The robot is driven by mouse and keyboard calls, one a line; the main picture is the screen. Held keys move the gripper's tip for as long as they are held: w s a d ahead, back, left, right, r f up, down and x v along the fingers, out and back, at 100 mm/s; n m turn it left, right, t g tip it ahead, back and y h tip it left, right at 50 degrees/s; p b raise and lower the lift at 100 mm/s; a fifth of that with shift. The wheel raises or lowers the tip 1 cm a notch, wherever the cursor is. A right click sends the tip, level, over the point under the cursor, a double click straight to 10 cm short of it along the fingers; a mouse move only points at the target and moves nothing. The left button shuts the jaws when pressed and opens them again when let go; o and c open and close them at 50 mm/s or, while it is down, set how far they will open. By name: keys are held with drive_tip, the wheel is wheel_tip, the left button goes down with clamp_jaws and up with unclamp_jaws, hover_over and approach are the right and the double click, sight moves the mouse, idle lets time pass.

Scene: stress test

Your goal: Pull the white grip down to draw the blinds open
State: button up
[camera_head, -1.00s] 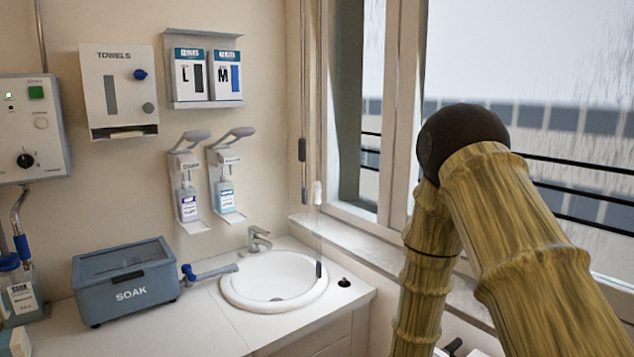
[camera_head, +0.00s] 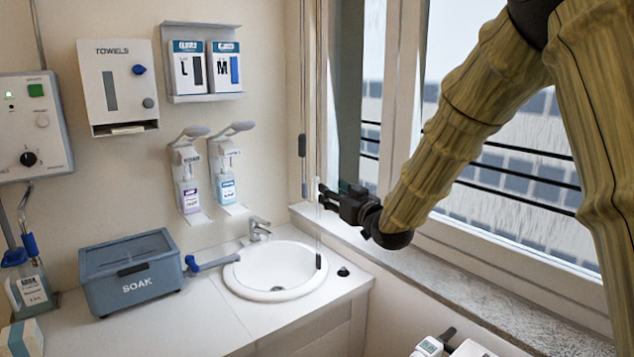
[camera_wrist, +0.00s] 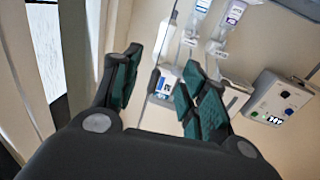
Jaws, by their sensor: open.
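My gripper (camera_head: 328,197) is open in front of the window corner, its fingers pointing left at the hanging cords. In the wrist view its two green-padded fingers (camera_wrist: 163,65) stand apart. A thin cord (camera_head: 318,232) shows below the fingertips, with a dark end piece (camera_head: 318,262) over the sink. Another cord, with a dark piece (camera_head: 303,147), hangs just left. The blinds themselves cannot be made out.
A white sink (camera_head: 285,287) with a faucet (camera_head: 259,228) lies below my gripper. A blue-grey SOAK box (camera_head: 130,272) stands left on the counter. Two soap dispensers (camera_head: 188,175) and a towel dispenser (camera_head: 119,88) hang on the wall. The window sill (camera_head: 450,280) runs to the right.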

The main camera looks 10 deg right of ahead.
sight(317, 183)
drive_tip(key=p+x, duration=0.3)
drive_tip(key=x, duration=0.6)
drive_tip(key=shift+w+a+f, duration=0.1)
drive_tip(key=shift+w+a, duration=0.05)
drive_tip(key=shift+w, duration=0.2)
clamp_jaws()
